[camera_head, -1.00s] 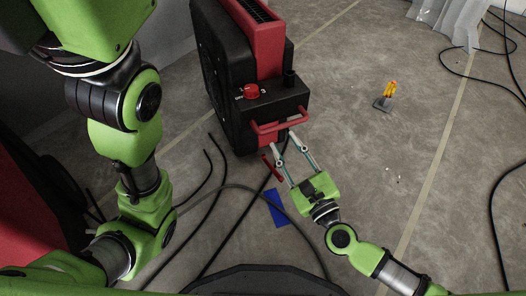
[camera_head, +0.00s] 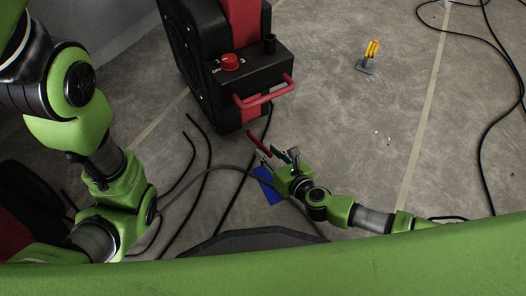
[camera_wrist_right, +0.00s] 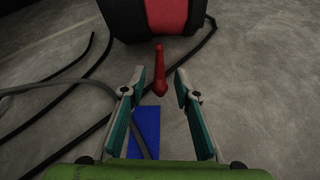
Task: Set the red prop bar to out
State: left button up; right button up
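The red prop bar (camera_head: 259,143) sticks out low from the front underside of a black and red blower (camera_head: 246,112). In the right wrist view the prop bar (camera_wrist_right: 159,72) points toward me, its near end rounded. My right gripper (camera_head: 278,156) is low over the floor just in front of the bar. In the wrist view my right gripper (camera_wrist_right: 159,82) is open, with one finger on each side of the bar's near end. Gaps show on both sides, and I cannot tell how deep the bar sits between the fingers. My left gripper is out of view.
A red handle (camera_head: 265,96) and a red knob (camera_head: 230,61) are on the blower's front. A blue patch (camera_head: 267,186) lies on the floor below the right gripper. Black cables (camera_head: 207,172) run left of it. A yellow item on a grey base (camera_head: 368,58) stands at right.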

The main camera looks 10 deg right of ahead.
aim_at(262, 147)
jog(key=b+x, duration=0.1)
jog(key=x, duration=0.1)
jog(key=shift+w+f, duration=0.2)
jog(key=shift+f, duration=0.05)
jog(key=shift+w+a, duration=0.3)
jog(key=shift+w, duration=0.15)
grip_shut()
jog(key=shift+a, duration=0.1)
